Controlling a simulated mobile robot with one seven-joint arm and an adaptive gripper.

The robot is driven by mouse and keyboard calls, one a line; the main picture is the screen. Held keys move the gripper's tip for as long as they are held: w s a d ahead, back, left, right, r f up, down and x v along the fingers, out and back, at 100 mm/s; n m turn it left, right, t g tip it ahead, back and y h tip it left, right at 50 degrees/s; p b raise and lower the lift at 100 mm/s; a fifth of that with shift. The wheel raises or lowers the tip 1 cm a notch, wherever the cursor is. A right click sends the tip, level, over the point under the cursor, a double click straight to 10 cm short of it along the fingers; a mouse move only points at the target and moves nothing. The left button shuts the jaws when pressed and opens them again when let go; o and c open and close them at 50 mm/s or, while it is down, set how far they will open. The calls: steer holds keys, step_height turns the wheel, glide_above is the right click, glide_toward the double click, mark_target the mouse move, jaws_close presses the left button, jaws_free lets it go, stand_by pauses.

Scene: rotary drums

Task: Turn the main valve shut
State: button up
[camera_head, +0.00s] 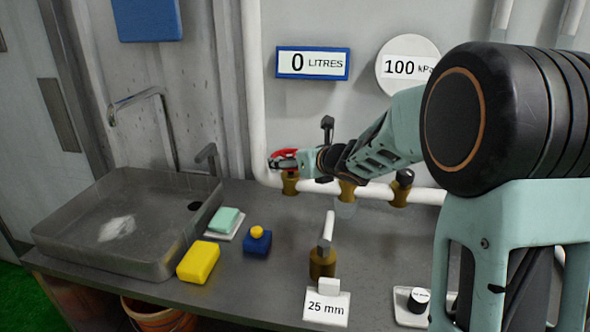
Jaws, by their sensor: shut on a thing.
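The main valve appears to be the brass valve (290,187) with a red handle (281,155), on the left part of the white pipe at the back of the counter. My gripper (279,163) reaches in from the right and is shut on the red handle. The fingers hide part of the handle, so its exact angle is hard to tell. A blue-framed sign (312,63) above reads 0 LITRES. A round gauge (404,66) reads 100 kPa, and my arm covers its lower edge.
More brass valves (399,192) sit along the white pipe (427,196) to the right. A brass tap (322,262) stands behind a 25 mm card (326,308). A grey sink (75,235), yellow sponge (198,262) and blue button box (257,243) are left. My arm hides the right side.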

steer(key=shift+s+a+f+m+t+h+b, duration=0.15)
steer(key=shift+m+h+b, duration=0.3)
steer(key=shift+b, duration=1.05)
steer(key=shift+w+a+f+m+t+h+b, duration=0.1)
steer(key=shift+m+t+h+b, duration=0.25)
steer(key=shift+b, duration=1.2)
steer(key=shift+s+a+f+m+t+h+b, duration=0.15)
steer(key=shift+m+h+b, duration=0.4)
steer(key=shift+b, duration=0.95)
steer(key=m+h+b, duration=0.1)
steer(key=b, duration=0.2)
steer(key=shift+r+h, duration=0.1)
steer(key=shift+h, duration=0.25)
steer(key=m+h+b, duration=0.1)
steer(key=b, duration=0.2)
steer(key=shift+a+m, duration=0.15)
steer(key=shift+m, duration=0.1)
steer(key=shift+r+m+h+b, duration=0.15)
steer(key=shift+m+h+b, duration=0.15)
steer(key=shift+h+b, duration=0.2)
steer(key=shift+r+m+h+b, duration=0.1)
steer(key=shift+m+h+b, duration=0.25)
steer(key=shift+h, duration=0.15)
steer(key=o, duration=1.2)
steer(key=shift+c, duration=0.2)
